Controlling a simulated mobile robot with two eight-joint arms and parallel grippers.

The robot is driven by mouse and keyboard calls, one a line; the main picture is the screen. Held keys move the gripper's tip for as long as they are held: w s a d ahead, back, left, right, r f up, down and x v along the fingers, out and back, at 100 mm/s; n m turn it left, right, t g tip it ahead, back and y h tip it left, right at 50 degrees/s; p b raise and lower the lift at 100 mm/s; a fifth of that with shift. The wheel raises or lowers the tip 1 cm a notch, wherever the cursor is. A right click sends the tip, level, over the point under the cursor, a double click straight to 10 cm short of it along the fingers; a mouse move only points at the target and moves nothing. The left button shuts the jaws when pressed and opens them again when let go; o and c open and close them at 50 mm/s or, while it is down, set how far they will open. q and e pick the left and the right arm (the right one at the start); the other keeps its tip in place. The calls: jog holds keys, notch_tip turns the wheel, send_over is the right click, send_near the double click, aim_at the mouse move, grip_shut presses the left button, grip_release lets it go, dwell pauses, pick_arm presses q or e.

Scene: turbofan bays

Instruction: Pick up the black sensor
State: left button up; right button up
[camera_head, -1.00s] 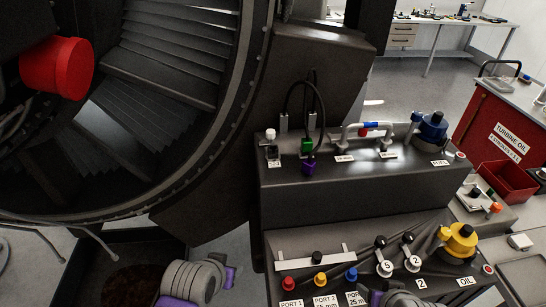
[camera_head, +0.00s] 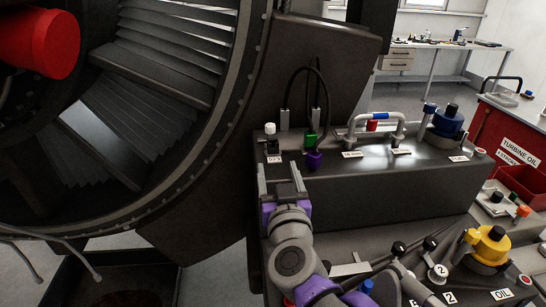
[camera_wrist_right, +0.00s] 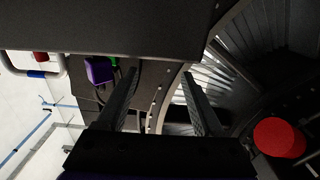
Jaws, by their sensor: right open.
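My right gripper (camera_head: 280,177) is open and empty, with its fingers up in front of the left end of the upper console (camera_head: 390,190). In the right wrist view its two fingers (camera_wrist_right: 158,80) stand apart with nothing between them. A small black-topped part stood by the light rail (camera_head: 350,269) on the lower console a second ago; my right arm now covers most of that area, so I cannot make it out clearly. A black block with a white cap (camera_head: 270,129) sits on the upper console just beyond the gripper. My left gripper is not in view.
A purple plug (camera_head: 314,159) and a green connector (camera_head: 311,139) with a looped black cable stand right of the gripper. Black-knobbed levers (camera_head: 398,248) and a yellow cap (camera_head: 492,246) rise from the lower console. The large engine casing (camera_head: 215,140) borders the left.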

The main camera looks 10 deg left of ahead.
aim_at(272, 143)
jog(key=x, duration=0.8)
jog(key=shift+w+d+f, duration=0.1)
jog(key=shift+w+f, duration=0.05)
jog(key=shift+w, duration=0.05)
jog(key=shift+s, duration=0.1)
grip_shut()
